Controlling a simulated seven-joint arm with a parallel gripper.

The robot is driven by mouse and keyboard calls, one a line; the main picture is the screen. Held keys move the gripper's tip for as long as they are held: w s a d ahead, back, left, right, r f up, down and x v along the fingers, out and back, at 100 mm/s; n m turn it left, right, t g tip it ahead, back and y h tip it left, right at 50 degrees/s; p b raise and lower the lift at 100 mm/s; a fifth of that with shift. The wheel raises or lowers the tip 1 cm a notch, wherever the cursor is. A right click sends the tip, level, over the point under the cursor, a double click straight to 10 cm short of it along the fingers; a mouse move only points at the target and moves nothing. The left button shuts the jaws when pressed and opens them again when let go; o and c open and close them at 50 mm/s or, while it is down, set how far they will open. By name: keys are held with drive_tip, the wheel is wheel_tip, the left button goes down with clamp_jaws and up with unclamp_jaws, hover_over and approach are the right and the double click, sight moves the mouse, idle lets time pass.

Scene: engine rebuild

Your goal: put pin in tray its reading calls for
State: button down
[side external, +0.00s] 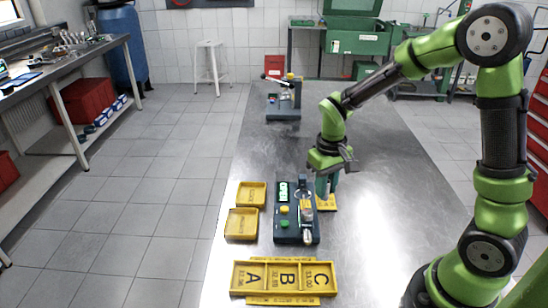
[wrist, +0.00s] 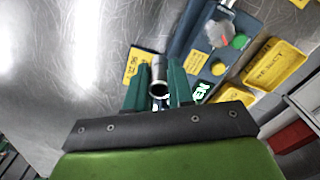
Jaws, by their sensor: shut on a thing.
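My gripper (side external: 327,188) is above the steel table, just right of the gauge. In the wrist view its green fingers (wrist: 158,88) are shut on a hollow metal pin (wrist: 159,73), whose open end faces the camera. I cannot make out the pin in the side view. The dark gauge (side external: 294,236) has a lit green display (side external: 283,191), a green button and a yellow button; its reading is too small to read surely. A yellow tray (side external: 233,277) with compartments marked A, B and C lies in front of the gauge; small numbers there are unclear.
Two small yellow trays (side external: 251,194) (side external: 241,223) lie left of the gauge, their lettering unclear. A yellow label (side external: 328,203) lies beneath my gripper. Another device (side external: 283,104) stands farther back.

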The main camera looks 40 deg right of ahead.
drive_tip(key=s, duration=0.7)
wheel_tip(320, 180, up, 4)
drive_tip(key=n, duration=0.5)
hover_over(242, 225)
wheel_tip(242, 225, down, 10)
drive_tip(key=shift+a+r, duration=0.1)
drive_tip(key=shift+r, duration=0.05)
drive_tip(key=c, duration=1)
unclamp_jaws()
